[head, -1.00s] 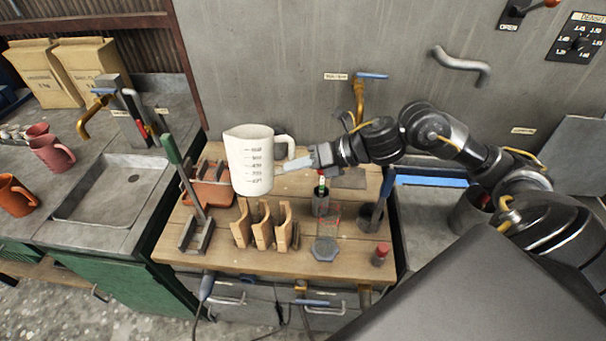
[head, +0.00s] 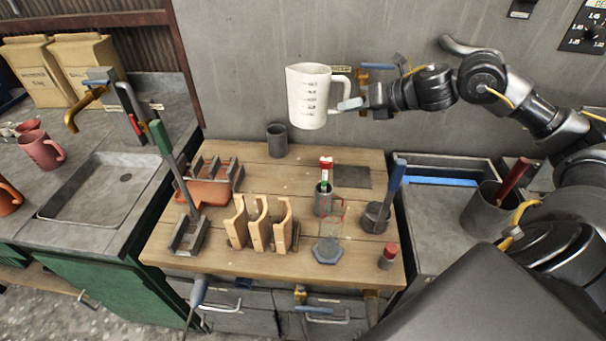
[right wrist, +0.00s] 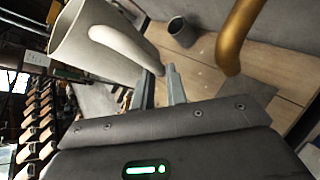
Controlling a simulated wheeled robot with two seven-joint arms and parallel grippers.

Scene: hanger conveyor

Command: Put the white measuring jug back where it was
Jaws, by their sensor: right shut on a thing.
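The white measuring jug (head: 307,98) with dark scale marks hangs in the air above the back of the wooden bench, upright in the head view. My right gripper (head: 352,104) is shut on the jug's handle, at the jug's right side. In the right wrist view the jug (right wrist: 75,45) fills the upper left, and the gripper fingers (right wrist: 162,85) are at the lower end of its handle. My left gripper is in neither view.
The wooden bench (head: 215,262) holds a grey cup (head: 277,140), wooden holders (head: 260,228), a terracotta tray (head: 208,192), a hexagonal piece (head: 327,250) and a pot with a blue-handled tool (head: 376,217). A brass tap (right wrist: 240,35) is close to my gripper.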

